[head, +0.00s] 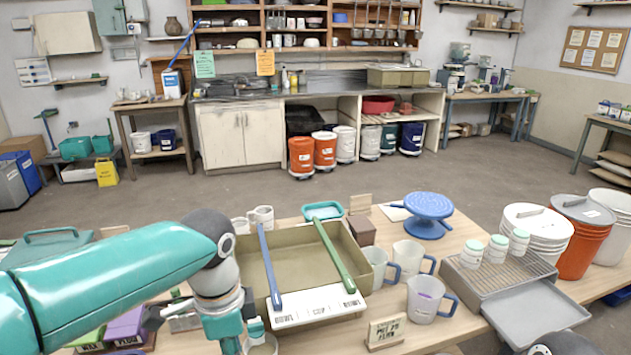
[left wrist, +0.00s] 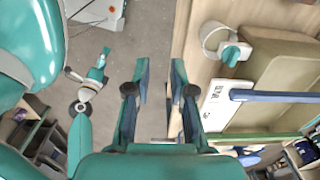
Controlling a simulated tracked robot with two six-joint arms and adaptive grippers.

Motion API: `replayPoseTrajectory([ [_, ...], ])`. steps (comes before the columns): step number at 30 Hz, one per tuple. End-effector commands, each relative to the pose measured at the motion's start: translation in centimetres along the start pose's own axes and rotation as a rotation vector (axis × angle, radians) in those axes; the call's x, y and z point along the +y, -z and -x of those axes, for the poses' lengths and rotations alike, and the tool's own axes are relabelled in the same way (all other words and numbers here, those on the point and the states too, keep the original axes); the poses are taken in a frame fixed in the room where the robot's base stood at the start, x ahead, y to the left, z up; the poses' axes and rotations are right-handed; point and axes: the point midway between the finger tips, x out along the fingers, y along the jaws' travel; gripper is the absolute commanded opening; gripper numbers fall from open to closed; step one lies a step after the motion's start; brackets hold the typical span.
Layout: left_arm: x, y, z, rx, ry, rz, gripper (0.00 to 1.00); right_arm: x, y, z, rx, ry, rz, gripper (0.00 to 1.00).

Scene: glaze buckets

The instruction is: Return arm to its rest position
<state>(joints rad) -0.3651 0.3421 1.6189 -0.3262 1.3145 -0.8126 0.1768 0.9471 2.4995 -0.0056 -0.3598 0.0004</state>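My left arm comes in from the left in the head view, bent down at its wrist, with the left gripper (head: 238,332) low at the near edge of the table. In the left wrist view the two fingers of the left gripper (left wrist: 160,88) stand apart with nothing between them. The gripper is beside the beige tray (head: 262,318), on its left near side. A light cup (left wrist: 213,38) with a teal piece at its rim is to the right of the fingers, apart from them. My right gripper does not show; only a dark and white joint shows at the bottom right of the head view.
A blue stick (head: 269,265) and a green stick (head: 335,256) lie across the tray, by a white label card (head: 317,304). Several mugs (head: 424,298) stand right of it.

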Motion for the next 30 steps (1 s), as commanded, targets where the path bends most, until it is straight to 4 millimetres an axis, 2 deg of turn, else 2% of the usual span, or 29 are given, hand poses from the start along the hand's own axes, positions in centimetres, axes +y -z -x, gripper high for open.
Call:
replayPoseTrajectory([
  [1,-0.1,0.2,-1.4,0.003,-0.013,0.018,0.23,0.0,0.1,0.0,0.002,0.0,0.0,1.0],
  [5,-0.4,0.8,-4.4,0.028,-0.03,0.074,0.23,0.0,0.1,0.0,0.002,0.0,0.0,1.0],
  [11,-0.3,1.6,-10.4,0.078,-0.07,0.201,0.23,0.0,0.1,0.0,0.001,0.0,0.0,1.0],
  [17,1.1,1.8,-18.8,0.142,-0.137,0.421,0.23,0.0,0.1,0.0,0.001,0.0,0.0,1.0],
  [21,4.4,0.9,-26.8,0.192,-0.212,0.7,0.23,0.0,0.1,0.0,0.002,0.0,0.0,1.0],
  [24,7.5,-0.2,-31.5,0.218,-0.254,0.937,0.23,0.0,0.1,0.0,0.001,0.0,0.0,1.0],
  [27,10.4,-1.6,-34.6,0.229,-0.278,1.145,0.23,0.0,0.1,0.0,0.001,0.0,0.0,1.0],
  [30,12.6,-2.7,-36.4,0.231,-0.285,1.303,0.23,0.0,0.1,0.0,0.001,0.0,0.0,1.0],
])
